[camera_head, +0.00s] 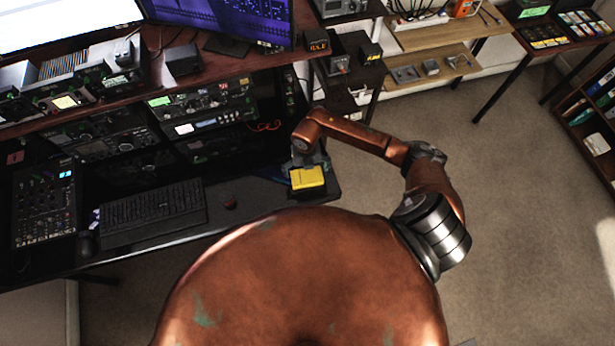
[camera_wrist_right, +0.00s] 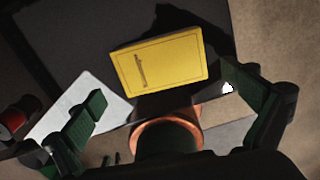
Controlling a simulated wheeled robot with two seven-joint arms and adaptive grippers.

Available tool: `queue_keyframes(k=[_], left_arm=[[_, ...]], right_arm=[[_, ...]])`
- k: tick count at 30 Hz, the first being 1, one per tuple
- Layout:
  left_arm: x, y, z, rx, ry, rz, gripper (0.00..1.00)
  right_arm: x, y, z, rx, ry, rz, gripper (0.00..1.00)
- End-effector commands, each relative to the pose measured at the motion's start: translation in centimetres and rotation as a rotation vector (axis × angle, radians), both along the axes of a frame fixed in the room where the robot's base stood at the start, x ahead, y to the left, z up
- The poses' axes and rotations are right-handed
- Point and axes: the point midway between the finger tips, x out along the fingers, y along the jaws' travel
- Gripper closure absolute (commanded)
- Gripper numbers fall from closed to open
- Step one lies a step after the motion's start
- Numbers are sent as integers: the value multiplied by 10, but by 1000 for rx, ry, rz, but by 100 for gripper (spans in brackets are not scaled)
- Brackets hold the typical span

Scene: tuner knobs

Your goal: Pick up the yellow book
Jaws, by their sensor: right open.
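The yellow book (camera_head: 308,178) is near the right end of the black desk, just below my right gripper (camera_head: 307,166). The right wrist view shows the book's (camera_wrist_right: 160,60) yellow cover, with a thin border line and a dark title mark. In that view my right gripper (camera_wrist_right: 163,82) is open, with one green-padded finger to the left of the book and one to the right. Neither finger visibly touches it, and nothing is between them in their grip. I cannot tell the exact height gap. My left gripper is not in view.
A pale sheet or card (camera_wrist_right: 82,100) lies beside the book in the wrist view. On the desk are a keyboard (camera_head: 152,208), a mouse (camera_head: 86,243) and a small dark red round object (camera_head: 230,202). Radio racks (camera_head: 205,100) stand behind. Open carpet (camera_head: 520,190) is to the right.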

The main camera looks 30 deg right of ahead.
Motion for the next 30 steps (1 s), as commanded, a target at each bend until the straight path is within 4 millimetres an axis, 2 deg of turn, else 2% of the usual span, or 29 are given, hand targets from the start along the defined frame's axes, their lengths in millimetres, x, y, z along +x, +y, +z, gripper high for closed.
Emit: queue_keyframes(k=[9,18,30], left_arm=[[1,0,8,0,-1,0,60],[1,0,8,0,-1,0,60],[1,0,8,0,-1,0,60]], right_arm=[[2,-3,-42,2,3,0,0],[3,-4,-47,2,-1,2,0],[3,-4,-47,2,-1,1,28]])
